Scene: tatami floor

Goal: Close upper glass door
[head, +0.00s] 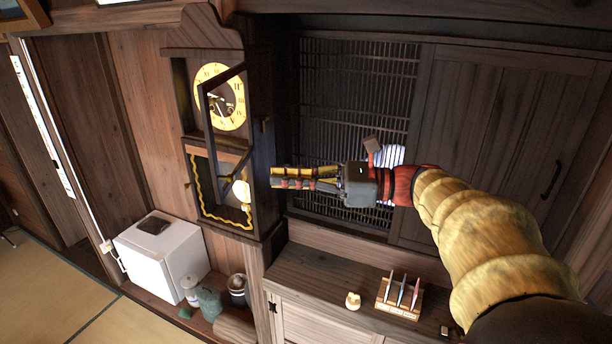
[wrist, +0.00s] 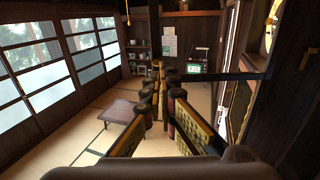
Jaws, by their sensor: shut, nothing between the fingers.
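A tall dark wooden wall clock (head: 250,200) stands left of centre in the head view. Its upper glass door (head: 208,130) stands open, swung out in front of the round yellow dial (head: 219,97). Part of the dial also shows at the right edge of the wrist view (wrist: 272,25). A dark bar, apparently the door's frame (wrist: 225,76), crosses toward the fingers there. My gripper (head: 273,177) is shut and empty, pointing left beside the clock's right side, near the door's lower end. I cannot tell if it touches the door. Its fingers also show in the wrist view (wrist: 158,66).
Below the clock stands a white box-like appliance (head: 150,255) with several jars beside it. A wooden cabinet (head: 330,295) at the lower right bears a small rack (head: 398,298). A low table (wrist: 112,110) stands on the open tatami in the wrist view.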

